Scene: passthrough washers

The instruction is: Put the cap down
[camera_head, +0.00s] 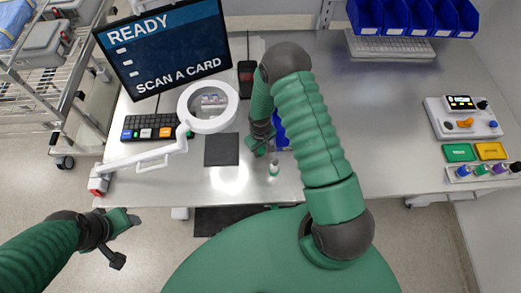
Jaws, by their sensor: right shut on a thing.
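My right gripper (264,148) is low over the bench, left of the middle, pointing down. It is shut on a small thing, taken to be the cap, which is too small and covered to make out. A small white vial with a green band (274,169) stands upright on the bench just below and right of the fingertips. My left gripper (128,220) hangs over the floor in front of the bench at lower left, away from everything. I cannot tell whether its fingers are apart.
A dark square mat (221,149) lies left of my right gripper, with a ring magnifier (208,106) behind it. A blue item (281,132) is partly hidden by my arm. A monitor (163,50) and keypad (148,128) stand left.

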